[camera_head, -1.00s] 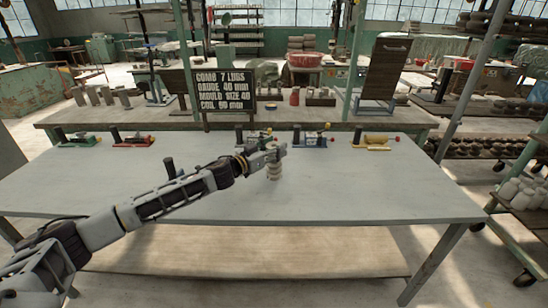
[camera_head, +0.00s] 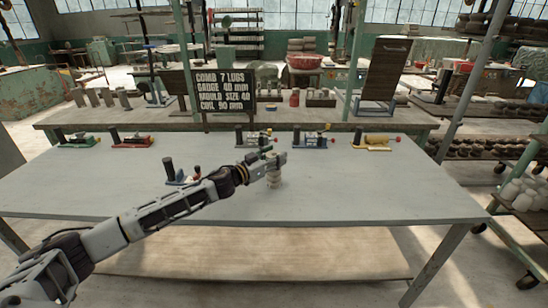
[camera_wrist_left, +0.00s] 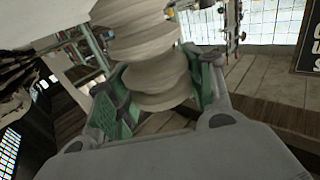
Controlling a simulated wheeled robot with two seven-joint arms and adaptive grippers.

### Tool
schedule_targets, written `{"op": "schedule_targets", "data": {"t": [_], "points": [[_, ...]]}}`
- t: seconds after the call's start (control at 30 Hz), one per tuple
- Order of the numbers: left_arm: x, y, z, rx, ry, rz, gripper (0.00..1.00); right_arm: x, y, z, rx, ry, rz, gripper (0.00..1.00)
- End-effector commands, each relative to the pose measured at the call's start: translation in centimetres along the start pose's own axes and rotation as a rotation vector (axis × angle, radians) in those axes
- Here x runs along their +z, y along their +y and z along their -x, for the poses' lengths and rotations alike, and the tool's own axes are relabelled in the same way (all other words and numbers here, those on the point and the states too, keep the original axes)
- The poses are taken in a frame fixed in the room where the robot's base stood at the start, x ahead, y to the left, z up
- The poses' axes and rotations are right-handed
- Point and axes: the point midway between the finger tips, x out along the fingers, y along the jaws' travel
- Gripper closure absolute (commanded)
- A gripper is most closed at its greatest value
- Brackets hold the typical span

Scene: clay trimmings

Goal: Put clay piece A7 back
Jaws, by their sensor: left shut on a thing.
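A pale, ribbed clay piece (camera_head: 274,178), like stacked discs, is over the middle of the grey table (camera_head: 380,195) in the head view. My left gripper (camera_head: 272,161) is shut on its upper part. I cannot tell whether its lower end touches the table. In the left wrist view the clay piece (camera_wrist_left: 150,50) stands between the green finger pads of my left gripper (camera_wrist_left: 158,95). No A7 mark is readable on it. My right gripper is not in view.
Several coloured clamp-like devices line the table's back edge, among them a green one (camera_head: 78,140), a red one (camera_head: 131,141) and a yellow one (camera_head: 371,142). A blue one (camera_head: 180,175) stands nearer, beside my left arm. A lettered board (camera_head: 224,93) stands behind. The table's right side is clear.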

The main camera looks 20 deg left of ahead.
Motion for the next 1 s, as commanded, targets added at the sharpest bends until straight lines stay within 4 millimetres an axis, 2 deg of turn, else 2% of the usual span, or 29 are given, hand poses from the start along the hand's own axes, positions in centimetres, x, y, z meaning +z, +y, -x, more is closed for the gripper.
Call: {"op": "schedule_targets", "data": {"t": [0.23,0.27,0.4,1.0], "points": [[0.05,0.02,-0.03,0.001,0.003,0.0,1.0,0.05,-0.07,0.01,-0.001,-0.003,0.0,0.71],[0.26,0.02,0.0,0.0,0.0,0.001,0.46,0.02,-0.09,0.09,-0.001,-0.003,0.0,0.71],[0.23,0.01,0.0,0.0,-0.001,0.0,0.28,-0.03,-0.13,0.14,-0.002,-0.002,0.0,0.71],[0.07,-0.01,0.36,0.0,-0.001,0.0,0.27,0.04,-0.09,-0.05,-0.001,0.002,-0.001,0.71]]}}
